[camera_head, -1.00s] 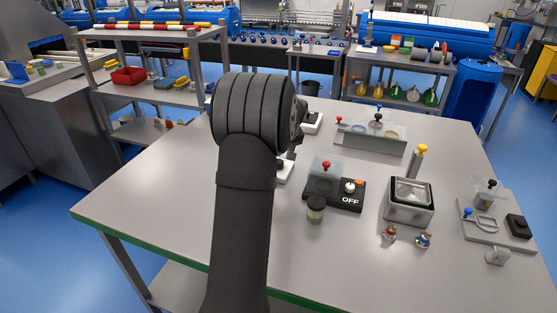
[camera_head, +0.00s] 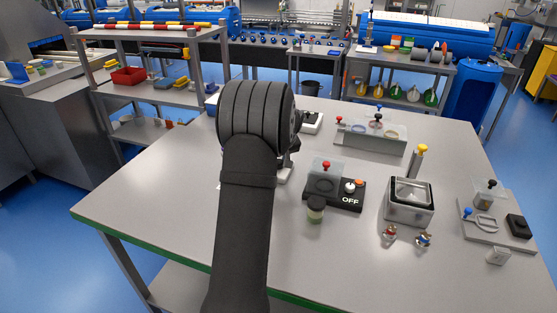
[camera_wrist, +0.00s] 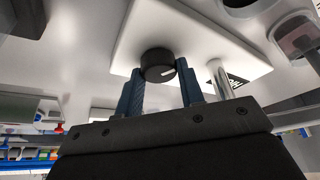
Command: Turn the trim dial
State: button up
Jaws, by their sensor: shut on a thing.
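The trim dial (camera_wrist: 158,65) is a round black knob with a short white mark, on a white panel (camera_wrist: 240,70) in the wrist view. The mark points to the right, slightly up. My gripper (camera_wrist: 161,76) has its two blue fingers on either side of the dial, shut on it. A shiny metal post (camera_wrist: 219,79) stands on the panel just right of the right finger. In the head view my arm hides the dial and the fingers.
On the table (camera_head: 150,205), a black switch box (camera_head: 334,192) marked OFF, a small jar (camera_head: 315,209) and a metal box (camera_head: 409,203) stand right of my arm. A grey fixture (camera_head: 371,140) is behind them. The table's left front is clear.

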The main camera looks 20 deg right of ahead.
jog(key=shift+a+m+g+h, duration=0.1)
jog(key=shift+m+g+h, duration=0.45)
jog(key=shift+m, duration=1.65)
jog(key=shift+t+h, duration=0.25)
jog(key=o, duration=1)
jog(key=v, duration=1.7)
jog(key=shift+s+r, duration=0.15)
jog(key=shift+r, duration=0.05)
